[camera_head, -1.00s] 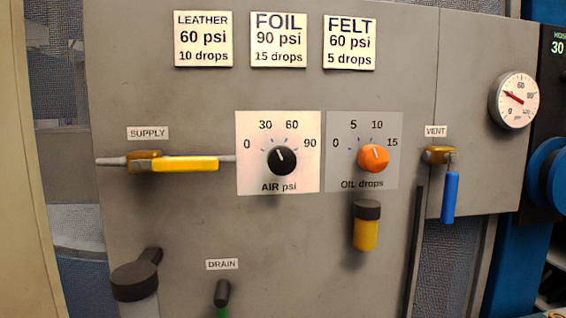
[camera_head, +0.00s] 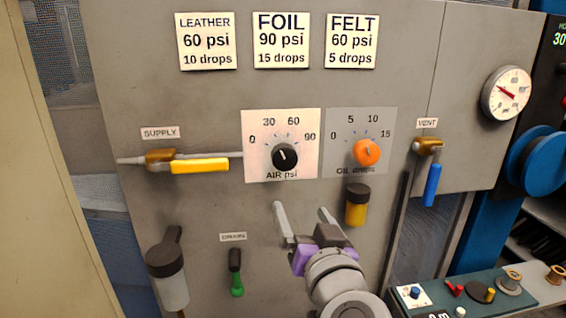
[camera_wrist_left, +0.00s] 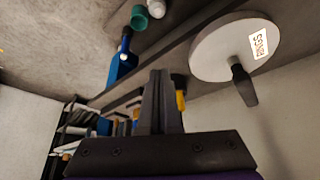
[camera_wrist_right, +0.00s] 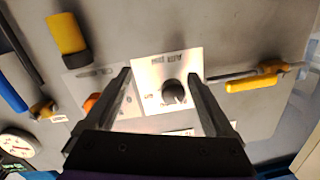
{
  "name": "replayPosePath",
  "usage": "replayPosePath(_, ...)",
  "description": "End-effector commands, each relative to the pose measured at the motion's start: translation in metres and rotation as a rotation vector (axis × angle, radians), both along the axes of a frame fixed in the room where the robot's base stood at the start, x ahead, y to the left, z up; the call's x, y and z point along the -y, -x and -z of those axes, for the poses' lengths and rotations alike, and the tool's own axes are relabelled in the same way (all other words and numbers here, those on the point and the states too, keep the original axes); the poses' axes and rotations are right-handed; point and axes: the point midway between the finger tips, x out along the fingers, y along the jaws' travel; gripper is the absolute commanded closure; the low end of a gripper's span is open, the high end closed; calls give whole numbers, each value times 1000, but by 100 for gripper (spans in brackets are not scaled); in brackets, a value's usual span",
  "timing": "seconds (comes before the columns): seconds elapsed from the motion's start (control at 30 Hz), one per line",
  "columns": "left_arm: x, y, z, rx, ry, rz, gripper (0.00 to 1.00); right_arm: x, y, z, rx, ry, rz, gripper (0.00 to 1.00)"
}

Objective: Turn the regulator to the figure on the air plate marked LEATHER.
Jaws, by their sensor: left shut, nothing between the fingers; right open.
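The LEATHER plate (camera_head: 207,41) at the upper left of the panel reads 60 psi, 10 drops. The black AIR psi regulator knob (camera_head: 285,156) sits on a white dial plate (camera_head: 256,173) marked 0, 30, 60, 90. Its white pointer tilts slightly left of straight up, between 30 and 60. My right gripper (camera_head: 301,208) is open and empty, below the knob and apart from it. In the right wrist view the knob (camera_wrist_right: 173,92) appears between the open fingers, beyond them. My left gripper (camera_wrist_left: 160,75) is shut and empty, seen only in its wrist view.
The orange OIL drops knob (camera_head: 367,152) is close right of the regulator. A yellow-handled SUPPLY valve (camera_head: 200,166) is left, a blue VENT lever (camera_head: 432,185) right. A yellow cylinder (camera_head: 356,207) protrudes below the oil dial. A round gauge (camera_head: 506,93) hangs at right.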

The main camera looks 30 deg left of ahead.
Motion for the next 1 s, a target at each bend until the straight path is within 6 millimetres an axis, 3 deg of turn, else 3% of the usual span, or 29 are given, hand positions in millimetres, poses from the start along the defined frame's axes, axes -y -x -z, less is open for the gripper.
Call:
replayPosePath(0.03, 0, -4, -15, 7, 0, 0, 100, -5, 9, -35, 8, -27, 2, 11)
replayPosePath(0.1, 0, -6, -22, 11, 0, 0, 100, -7, 15, -58, 11, -52, 18, 11)
replayPosePath(0.2, 0, -7, -25, 13, 0, 0, 100, -8, 17, -72, 11, -69, 30, 11)
replayPosePath(0.37, 0, -7, -27, 14, 0, 0, 100, -17, 4, -72, 11, -69, 35, 11)
replayPosePath(0.7, 0, -12, -43, 23, 0, 0, 100, -56, -47, -73, 12, -68, 34, 11)
replayPosePath(1.0, 0, -15, -49, 28, 0, 0, 100, -71, -67, -71, 10, -69, 33, 11)
